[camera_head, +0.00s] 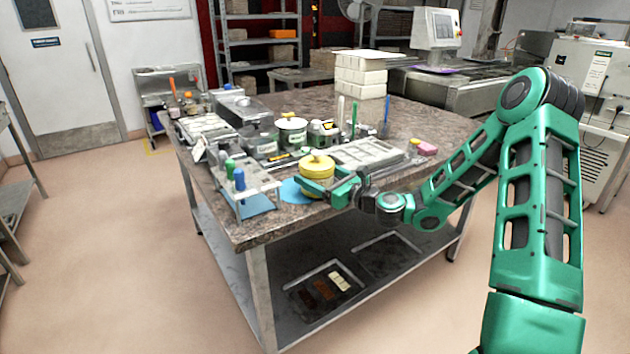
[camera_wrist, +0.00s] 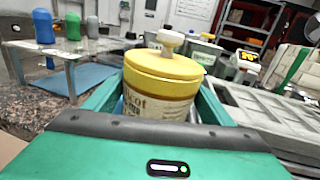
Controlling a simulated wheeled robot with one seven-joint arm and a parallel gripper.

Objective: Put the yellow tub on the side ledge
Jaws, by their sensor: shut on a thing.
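The yellow tub (camera_head: 317,174) has a yellow lid with a pale knob and a printed label. In the head view it stands upright near the front edge of the stone-topped table, at or just above a round blue mat (camera_head: 291,190). My gripper (camera_head: 324,183) reaches it from the right and is shut on it. In the wrist view the tub (camera_wrist: 160,88) sits between the two green fingers, and its lower part is hidden by my gripper. I cannot tell whether its base touches the table. I cannot make out which surface is the side ledge.
A metal rack (camera_head: 262,186) with blue- and green-handled tools stands left of the tub. A grey mould tray (camera_head: 368,154) lies to the right and behind. White tubs (camera_head: 292,131) and stacked white blocks (camera_head: 360,76) stand farther back. The table's right front has some bare stone.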

